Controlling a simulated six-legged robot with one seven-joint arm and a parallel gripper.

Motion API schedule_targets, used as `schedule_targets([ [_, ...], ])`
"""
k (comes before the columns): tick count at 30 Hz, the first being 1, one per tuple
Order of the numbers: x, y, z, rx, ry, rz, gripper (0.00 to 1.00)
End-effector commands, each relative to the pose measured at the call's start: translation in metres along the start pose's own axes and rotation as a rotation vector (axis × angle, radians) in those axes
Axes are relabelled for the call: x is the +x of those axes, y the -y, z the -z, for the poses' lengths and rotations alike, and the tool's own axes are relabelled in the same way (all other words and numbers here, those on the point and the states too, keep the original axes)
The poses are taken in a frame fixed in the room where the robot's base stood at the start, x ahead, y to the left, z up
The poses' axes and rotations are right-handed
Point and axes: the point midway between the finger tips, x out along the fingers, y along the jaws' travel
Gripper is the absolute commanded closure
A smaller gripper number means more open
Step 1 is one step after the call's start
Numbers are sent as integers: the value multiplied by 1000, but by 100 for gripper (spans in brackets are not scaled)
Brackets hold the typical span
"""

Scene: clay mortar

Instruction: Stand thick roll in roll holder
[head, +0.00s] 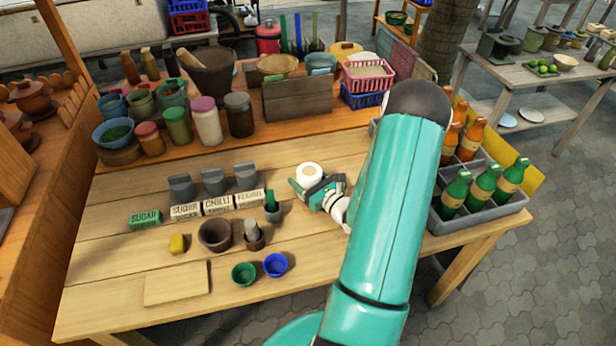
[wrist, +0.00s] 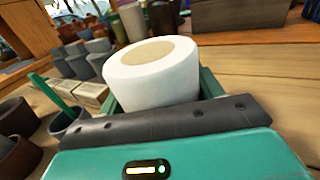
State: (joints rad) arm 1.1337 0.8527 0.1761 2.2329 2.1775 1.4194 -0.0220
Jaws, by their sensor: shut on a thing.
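The thick roll (head: 309,174) is a short white cylinder with a tan round middle on its top. My gripper (head: 318,188) is shut on it at the right part of the front table, to the right of the grey containers. In the wrist view the roll (wrist: 155,75) sits upright, slightly tilted in the picture, between the green fingers. Its lower part is hidden, and I cannot tell whether it touches the table. I cannot tell for certain which thing is the roll holder; a small brown stand with a grey upright piece (head: 253,235) stands left of and nearer than my gripper.
A brown bowl (head: 214,234), a dark pot with a green stick (head: 272,208), a green cup (head: 244,273) and a blue cup (head: 276,264) stand nearby. Grey containers (head: 214,181) stand behind labelled blocks (head: 218,205). A bottle crate (head: 480,215) is at the right.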

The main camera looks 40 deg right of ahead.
Motion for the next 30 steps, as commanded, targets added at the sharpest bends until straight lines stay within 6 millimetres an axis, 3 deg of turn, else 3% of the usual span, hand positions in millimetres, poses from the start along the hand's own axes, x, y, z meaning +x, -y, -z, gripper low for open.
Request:
schedule_targets([
  [13,0,-3,6,-1,1,2,61],
  [14,0,-3,6,-1,1,2,31],
  [17,0,-3,6,-2,1,2,13],
  [28,-1,-1,2,-2,1,1,13],
  [30,-9,-1,4,-1,-1,2,13],
])
